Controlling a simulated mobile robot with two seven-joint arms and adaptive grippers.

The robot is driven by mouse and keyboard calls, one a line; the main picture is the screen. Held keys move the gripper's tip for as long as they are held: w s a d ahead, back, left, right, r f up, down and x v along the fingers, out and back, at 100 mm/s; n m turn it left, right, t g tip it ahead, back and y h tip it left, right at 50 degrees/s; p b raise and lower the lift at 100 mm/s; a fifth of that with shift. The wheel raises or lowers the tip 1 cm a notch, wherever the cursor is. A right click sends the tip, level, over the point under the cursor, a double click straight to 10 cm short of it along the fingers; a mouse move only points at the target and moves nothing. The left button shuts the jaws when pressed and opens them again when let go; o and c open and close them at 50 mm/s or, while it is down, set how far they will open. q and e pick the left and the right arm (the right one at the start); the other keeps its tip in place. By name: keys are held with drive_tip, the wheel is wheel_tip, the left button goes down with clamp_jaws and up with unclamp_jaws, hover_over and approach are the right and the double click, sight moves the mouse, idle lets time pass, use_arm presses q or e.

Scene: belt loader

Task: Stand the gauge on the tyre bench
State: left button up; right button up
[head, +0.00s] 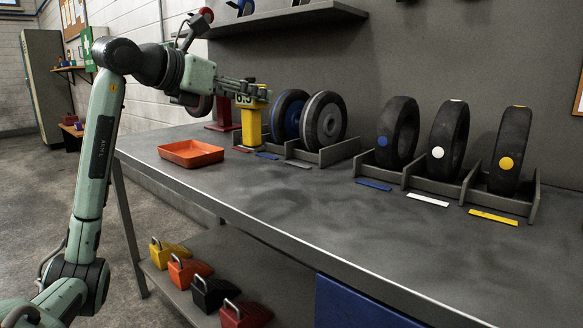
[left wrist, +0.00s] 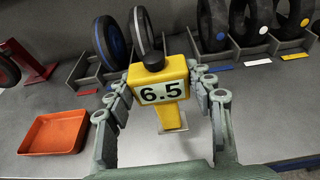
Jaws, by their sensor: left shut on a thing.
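The gauge (head: 252,122) is yellow, with a "6.5" display and a black knob on top. It is upright over the back left of the grey tyre bench (head: 330,205). It also shows in the left wrist view (left wrist: 172,113), between my fingers. My left gripper (head: 252,91) is shut on the gauge's upper part; the fingers lie at both sides of the display in the left wrist view (left wrist: 163,80). I cannot tell whether its foot touches the bench. My right gripper is not in view.
An orange tray (head: 191,144) lies left of the gauge. A red stand (head: 222,113) is behind it. Two wheels (head: 323,121) stand in a rack to its right, then several tyres (head: 448,140) in holders. The bench front is clear. Several chocks (head: 211,292) sit on the lower shelf.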

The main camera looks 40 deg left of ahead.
use_arm(q)
drive_tip(key=w+d+f, duration=0.7)
drive_tip(key=f, duration=0.3)
drive_tip(key=shift+d+f, duration=0.2)
drive_tip(key=shift+d, duration=0.2)
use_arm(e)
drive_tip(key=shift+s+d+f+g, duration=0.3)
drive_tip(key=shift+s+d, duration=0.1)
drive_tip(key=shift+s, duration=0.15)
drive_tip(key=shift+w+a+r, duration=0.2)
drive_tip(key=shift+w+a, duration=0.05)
use_arm(q)
drive_tip(key=o, duration=1.3)
drive_tip(key=shift+f, duration=0.1)
drive_tip(key=v, duration=1.2)
drive_tip(key=shift+b, duration=0.35)
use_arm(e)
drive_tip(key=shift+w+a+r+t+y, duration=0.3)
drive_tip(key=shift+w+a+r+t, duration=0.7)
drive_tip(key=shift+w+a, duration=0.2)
